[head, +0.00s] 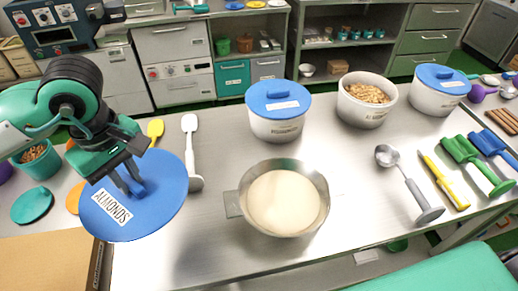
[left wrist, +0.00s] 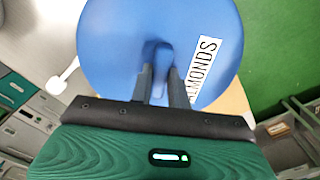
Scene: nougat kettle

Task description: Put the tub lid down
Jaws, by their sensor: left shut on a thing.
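My left gripper (head: 131,183) is shut on the handle of a round blue tub lid (head: 150,208) labelled ALMONDS. The lid is held in the air, tilted, over the left part of the metal table. In the left wrist view, the fingers (left wrist: 164,80) close on the raised handle of the lid (left wrist: 115,40). An open white tub (head: 350,108) of almonds stands at the back of the table, right of centre. My right gripper is not in view.
A metal kettle of cream (head: 325,208) stands mid-table. Two tubs with blue lids (head: 278,97) (head: 441,77) flank the open tub. A white spatula (head: 190,140) lies behind the lid. A ladle (head: 400,170) and several tools lie right. A cardboard box (head: 45,262) is front left.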

